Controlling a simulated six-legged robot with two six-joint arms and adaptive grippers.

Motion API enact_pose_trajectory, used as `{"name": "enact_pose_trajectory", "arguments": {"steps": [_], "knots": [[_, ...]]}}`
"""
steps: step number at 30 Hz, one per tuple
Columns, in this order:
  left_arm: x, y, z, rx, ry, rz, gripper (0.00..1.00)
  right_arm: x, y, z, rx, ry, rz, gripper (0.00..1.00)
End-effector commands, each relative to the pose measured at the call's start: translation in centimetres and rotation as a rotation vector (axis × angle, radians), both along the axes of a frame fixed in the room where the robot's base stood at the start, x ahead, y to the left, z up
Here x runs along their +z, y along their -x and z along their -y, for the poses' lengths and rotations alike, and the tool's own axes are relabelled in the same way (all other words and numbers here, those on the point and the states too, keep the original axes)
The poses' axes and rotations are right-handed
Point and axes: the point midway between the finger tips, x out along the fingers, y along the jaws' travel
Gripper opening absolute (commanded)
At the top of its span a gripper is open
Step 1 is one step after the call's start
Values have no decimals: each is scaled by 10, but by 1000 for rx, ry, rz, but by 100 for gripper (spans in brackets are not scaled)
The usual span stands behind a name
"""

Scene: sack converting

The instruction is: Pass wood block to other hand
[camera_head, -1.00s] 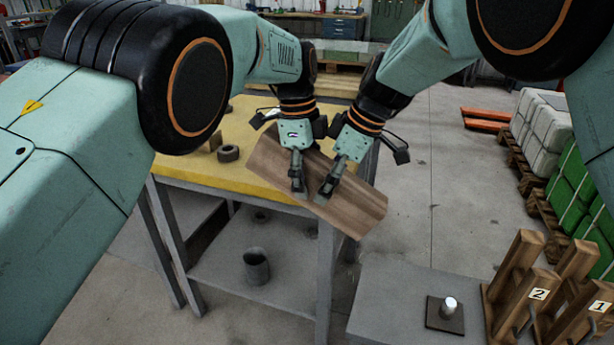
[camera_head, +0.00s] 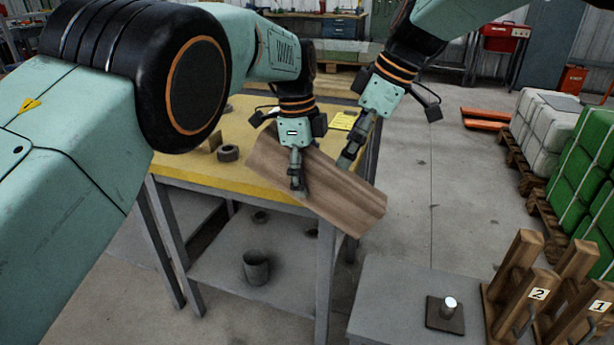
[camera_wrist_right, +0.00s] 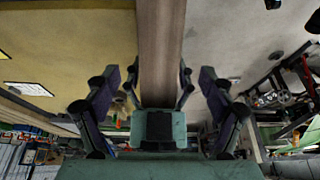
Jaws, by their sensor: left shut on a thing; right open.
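The wood block (camera_head: 342,200) is a long brown board, tilted down to the right in the head view. It is held in front of the yellow table's edge. My left gripper (camera_head: 297,187) is shut on the block toward its left part. My right gripper (camera_head: 346,160) is open, above and behind the block's right part; whether it touches the block is hard to tell. In the right wrist view the block (camera_wrist_right: 160,45) runs down from the top middle between dark finger parts. Its lower end there is hidden behind a green gripper part.
The yellow table (camera_head: 238,112) holds a dark ring (camera_head: 228,153). A metal cup (camera_head: 256,267) stands on its lower shelf. A grey bench at lower right carries a dark plate with a peg (camera_head: 445,314) and wooden posts (camera_head: 520,260).

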Motion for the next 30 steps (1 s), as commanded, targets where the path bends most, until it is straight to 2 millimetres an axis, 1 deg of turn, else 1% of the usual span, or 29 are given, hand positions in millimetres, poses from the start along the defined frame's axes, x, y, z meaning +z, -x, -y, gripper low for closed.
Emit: {"name": "enact_pose_trajectory", "arguments": {"steps": [1,3,7,10,12,14,17,21,23,24,26,27,29,30], "knots": [[2,-1,0,0,1,4,8,8,0,3,0,0,3,82],[2,-1,0,0,1,4,8,15,1,6,0,0,1,82],[2,-1,0,0,1,4,8,23,2,9,-1,-1,1,82],[2,-1,0,0,1,4,8,21,3,12,-9,3,-5,82],[2,-1,0,0,1,4,8,12,3,15,-33,8,-15,82],[2,-1,0,0,1,4,8,-3,3,20,-67,18,-29,82],[2,-1,0,0,1,4,8,-37,4,32,-149,40,-60,82],[2,-1,0,0,1,4,8,-92,12,53,-282,80,-103,82],[2,-1,0,0,1,4,8,-115,17,62,-338,97,-119,82],[2,-1,0,0,1,4,8,-130,22,68,-372,111,-129,82],[2,-1,0,0,1,4,8,-152,30,77,-427,130,-144,82],[2,-1,0,0,1,4,8,-167,36,83,-460,142,-154,82],[2,-1,0,0,1,4,8,-189,46,91,-511,161,-166,82],[2,-1,0,0,1,4,8,-203,53,97,-544,173,-173,82]]}}
